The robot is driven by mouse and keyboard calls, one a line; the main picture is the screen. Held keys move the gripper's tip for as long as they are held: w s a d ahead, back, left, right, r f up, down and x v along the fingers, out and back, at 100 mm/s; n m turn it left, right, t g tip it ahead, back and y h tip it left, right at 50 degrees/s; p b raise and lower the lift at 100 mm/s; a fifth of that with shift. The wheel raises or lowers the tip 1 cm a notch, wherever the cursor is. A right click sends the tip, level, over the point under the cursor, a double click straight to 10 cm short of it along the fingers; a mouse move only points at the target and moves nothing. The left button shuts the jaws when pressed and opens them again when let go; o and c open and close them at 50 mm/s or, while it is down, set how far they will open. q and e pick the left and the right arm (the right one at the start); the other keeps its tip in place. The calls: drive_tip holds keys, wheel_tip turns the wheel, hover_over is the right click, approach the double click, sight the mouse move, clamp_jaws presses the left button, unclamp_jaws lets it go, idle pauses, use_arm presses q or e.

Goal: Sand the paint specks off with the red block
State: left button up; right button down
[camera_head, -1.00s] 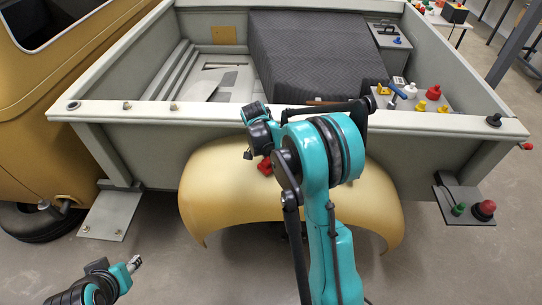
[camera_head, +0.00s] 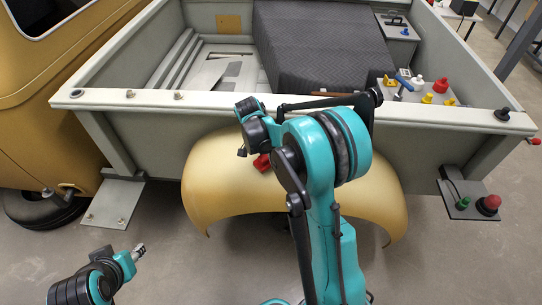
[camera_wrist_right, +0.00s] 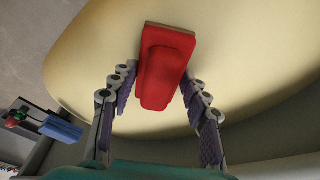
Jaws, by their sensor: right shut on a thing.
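The red block (camera_head: 262,163) shows against the tan curved fender (camera_head: 212,180) on the side of the truck bed, left of the fender's middle. In the right wrist view the red block (camera_wrist_right: 163,65) has a thin brown edge at its far end and lies over the pale fender surface (camera_wrist_right: 255,70); whether it touches cannot be told. My right gripper (camera_wrist_right: 160,100) is shut on the block, a finger on each side. My left gripper (camera_head: 138,250) hangs low at the left, away from the fender, too small to read. I make out no paint specks; my right arm covers much of the fender.
The pale truck bed (camera_head: 440,122) rises behind the fender, with a dark ribbed cover (camera_head: 315,45) inside. A ledge with several coloured knobs (camera_head: 425,88) is at the right. A bracket with a red knob (camera_head: 488,204) sticks out right of the fender.

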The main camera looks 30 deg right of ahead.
drive_tip(key=shift+w+d+f+b, duration=0.1)
drive_tip(key=shift+w+d+b, duration=0.05)
drive_tip(key=shift+w+d, duration=0.4)
drive_tip(key=shift+w+d+b, duration=0.15)
drive_tip(key=shift+w+d, duration=0.15)
drive_tip(key=shift+w, duration=0.45)
drive_tip(key=shift+w+d, duration=0.6)
drive_tip(key=shift+w, duration=0.4)
drive_tip(key=shift+w+d, duration=0.65)
drive_tip(key=shift+w, duration=0.3)
drive_tip(key=shift+w+d, duration=0.6)
drive_tip(key=shift+w, duration=0.4)
drive_tip(key=shift+r, duration=0.2)
wheel_tip(320, 180, up, 6)
drive_tip(key=p, duration=0.3)
drive_tip(key=shift+p, duration=0.3)
